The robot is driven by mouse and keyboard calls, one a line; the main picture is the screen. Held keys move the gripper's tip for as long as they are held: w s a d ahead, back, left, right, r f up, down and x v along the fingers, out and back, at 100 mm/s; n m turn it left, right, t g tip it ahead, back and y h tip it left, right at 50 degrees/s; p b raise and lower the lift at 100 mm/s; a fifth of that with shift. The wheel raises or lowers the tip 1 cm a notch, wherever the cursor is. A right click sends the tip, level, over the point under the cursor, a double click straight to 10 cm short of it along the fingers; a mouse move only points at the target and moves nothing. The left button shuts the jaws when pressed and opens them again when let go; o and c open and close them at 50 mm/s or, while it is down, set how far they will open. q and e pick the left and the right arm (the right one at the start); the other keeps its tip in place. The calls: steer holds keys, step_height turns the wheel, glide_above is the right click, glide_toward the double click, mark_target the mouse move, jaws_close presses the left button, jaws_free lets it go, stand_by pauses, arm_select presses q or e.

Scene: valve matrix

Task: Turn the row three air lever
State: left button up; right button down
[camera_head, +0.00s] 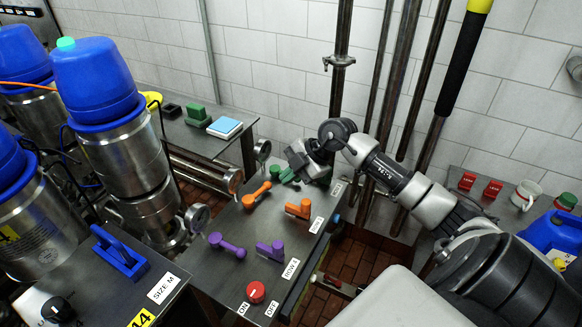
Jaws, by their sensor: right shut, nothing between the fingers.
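A dark valve panel (215,275) holds coloured levers in rows. The nearest levers are a left purple lever (228,246) and a right purple lever (271,249), beside a label (291,268) that seems to read ROW 4. Behind them are a left orange lever (257,194) and a right orange lever (298,208); their label (317,224) is too small to read surely. Green levers (287,176) are farther back, partly hidden by my right gripper (304,172). It is shut and empty, above the green row; I cannot tell whether it touches. My left gripper is out of view.
A red knob (255,292) sits at the panel's near end by ON and OFF labels. Steel canisters with blue tops (97,80) crowd the left. Vertical pipes (341,60) stand behind my right arm. A blue jug (555,236) stands at the right.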

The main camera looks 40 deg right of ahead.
mark_target(264, 189)
steer(key=p+x, duration=0.1)
steer(key=x, duration=0.4)
steer(key=shift+w+a+f, duration=0.15)
steer(key=shift+w+f, duration=0.05)
steer(key=shift+w, duration=0.1)
steer(key=shift+w+a+f+p, duration=0.15)
steer(key=shift+a+f+p, duration=0.15)
steer(key=shift+f, duration=0.15)
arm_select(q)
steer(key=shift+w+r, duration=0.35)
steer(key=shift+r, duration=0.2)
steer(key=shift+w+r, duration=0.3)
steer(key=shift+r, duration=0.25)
arm_select(e)
steer(key=shift+d, duration=0.1)
